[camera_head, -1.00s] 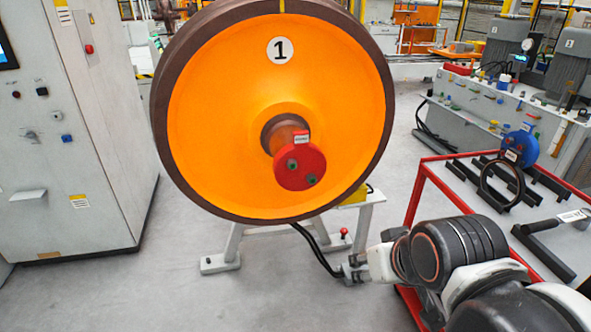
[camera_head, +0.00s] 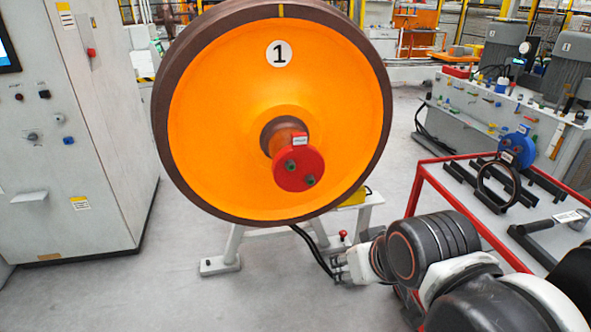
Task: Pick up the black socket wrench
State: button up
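My gripper (camera_head: 338,268) is low and left of the cart, in front of the wheelset stand, pointing left. Its small fingers look apart, with nothing between them. It is well away from the tool.
The red-framed cart (camera_head: 462,212) also carries a black ring (camera_head: 497,187), black bars and a blue round part (camera_head: 517,150). The large orange wheel (camera_head: 225,130) with a red end cap (camera_head: 298,170) stands centre. A grey cabinet (camera_head: 80,130) is left. Floor at lower left is clear.

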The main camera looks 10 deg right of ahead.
aim_at(577, 220)
jog(key=z, duration=1.95)
jog(key=i+z, duration=0.15)
jog(key=i, duration=0.3)
jog(key=i+j+z, duration=0.15)
jog(key=i, duration=0.3)
